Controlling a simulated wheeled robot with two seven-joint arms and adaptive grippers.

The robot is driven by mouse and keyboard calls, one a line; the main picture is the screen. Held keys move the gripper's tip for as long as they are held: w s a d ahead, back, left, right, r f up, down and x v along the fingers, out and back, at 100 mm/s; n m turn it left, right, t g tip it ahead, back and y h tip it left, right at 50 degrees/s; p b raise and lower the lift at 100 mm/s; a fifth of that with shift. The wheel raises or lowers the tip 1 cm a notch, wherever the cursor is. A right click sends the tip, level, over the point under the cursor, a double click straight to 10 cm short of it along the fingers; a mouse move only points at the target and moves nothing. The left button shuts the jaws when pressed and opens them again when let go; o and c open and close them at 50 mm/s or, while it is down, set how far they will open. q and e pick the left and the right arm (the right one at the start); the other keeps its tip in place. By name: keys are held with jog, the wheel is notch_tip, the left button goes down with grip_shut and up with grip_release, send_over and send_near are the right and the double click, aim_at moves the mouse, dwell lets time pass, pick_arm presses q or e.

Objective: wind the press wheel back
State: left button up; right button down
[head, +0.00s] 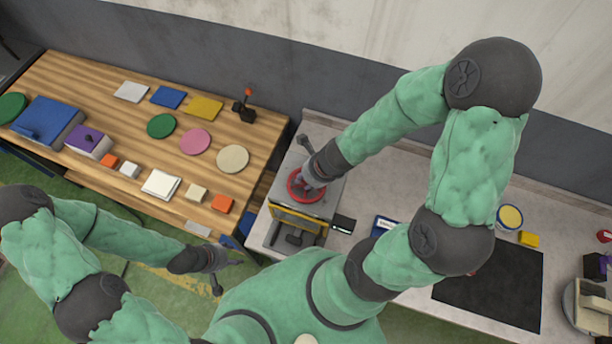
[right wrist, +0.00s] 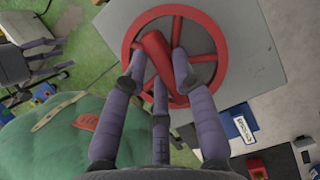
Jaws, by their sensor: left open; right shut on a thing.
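The press wheel (head: 293,186) is a red spoked wheel on top of a grey press (head: 326,207) with a yellow edge, at the middle of the head view. In the right wrist view the wheel (right wrist: 216,46) fills the top middle, with a thick red handle (right wrist: 157,50) standing on it. My right gripper (right wrist: 160,72) is over the wheel, its fingers shut around the handle. Part of the wheel is hidden behind the fingers. My left gripper (head: 218,270) is open and empty, low over the green floor, left of the press and apart from it.
A wooden table (head: 75,75) at the left holds coloured discs, blocks and a small lever box (head: 244,108). The grey counter (head: 400,170) carries a black mat (head: 495,285), a round tub (head: 509,217) and a yellow block (head: 529,239). The counter behind the mat is mostly clear.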

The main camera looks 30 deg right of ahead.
jog(key=shift+n, duration=0.4)
jog(key=c, duration=1.3)
grip_release()
jog(key=shift+o, duration=0.2)
jog(key=shift+r, duration=0.15)
jog(key=shift+s+d+r, duration=0.15)
jog(key=shift+r, duration=0.25)
jog(key=s+d, duration=0.7)
jog(key=s, duration=0.2)
jog(key=shift+s+d, duration=0.15)
jog(key=shift+d, duration=0.15)
